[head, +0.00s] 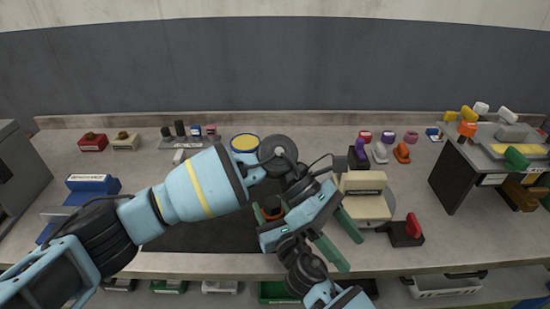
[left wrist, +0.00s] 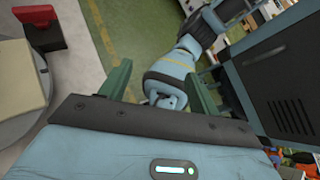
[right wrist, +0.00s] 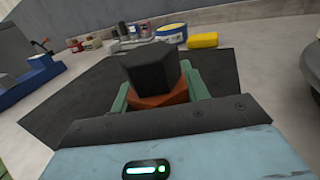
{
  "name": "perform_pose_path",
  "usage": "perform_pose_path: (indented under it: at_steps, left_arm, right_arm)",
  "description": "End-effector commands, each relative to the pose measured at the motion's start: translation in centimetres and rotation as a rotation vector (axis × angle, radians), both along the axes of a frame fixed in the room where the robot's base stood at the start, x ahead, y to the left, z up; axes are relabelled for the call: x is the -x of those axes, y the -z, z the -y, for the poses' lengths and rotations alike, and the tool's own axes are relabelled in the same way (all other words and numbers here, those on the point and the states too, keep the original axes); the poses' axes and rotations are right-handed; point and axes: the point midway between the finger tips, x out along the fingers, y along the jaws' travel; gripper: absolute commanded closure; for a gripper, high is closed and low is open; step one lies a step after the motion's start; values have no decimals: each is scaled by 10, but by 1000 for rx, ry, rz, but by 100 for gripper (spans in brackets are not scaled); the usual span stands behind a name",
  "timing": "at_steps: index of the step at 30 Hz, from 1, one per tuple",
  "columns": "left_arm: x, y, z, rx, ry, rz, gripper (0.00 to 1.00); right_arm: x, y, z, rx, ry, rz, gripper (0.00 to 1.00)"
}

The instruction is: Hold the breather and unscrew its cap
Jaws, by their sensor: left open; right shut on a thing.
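The breather has a dark, faceted cap (right wrist: 150,66) on top and an orange-brown body (right wrist: 160,99) below. In the right wrist view it stands between the green fingers of my right gripper (right wrist: 158,92), which is shut on the orange-brown body. The cap sticks up above the fingers. In the head view the breather (head: 271,208) is small and partly hidden behind my left arm. My left gripper (head: 350,252) is open and empty, to the right of the breather. In the left wrist view its green fingers (left wrist: 160,88) are wide apart with nothing between them.
A dark mat (head: 200,236) lies under the breather. A cream box (head: 362,183) stands on a round turntable to the right, near a black block with a red handle (head: 407,232). Small containers line the back. A dark stand (head: 452,178) is at right, a blue device (head: 92,184) at left.

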Motion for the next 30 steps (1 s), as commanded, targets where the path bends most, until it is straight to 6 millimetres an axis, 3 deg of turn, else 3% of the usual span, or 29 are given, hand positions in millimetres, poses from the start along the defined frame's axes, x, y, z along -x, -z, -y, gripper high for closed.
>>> perform_pose_path:
  at_steps: [7, 15, 21, 30]
  left_arm:
    - [-65, -5, -42, -283, 97, 365, 38]
    - [-130, -41, -96, -567, 147, 646, 38]
    - [-151, -60, -116, -666, 154, 726, 38]
    - [-153, -58, -119, -679, 156, 734, 38]
  right_arm:
    - [0, 1, 0, 1, 1, -2, 96]
    - [0, 1, 0, 1, 1, -2, 96]
    - [0, 1, 0, 1, 1, -2, 96]
    - [0, 1, 0, 1, 1, -2, 96]
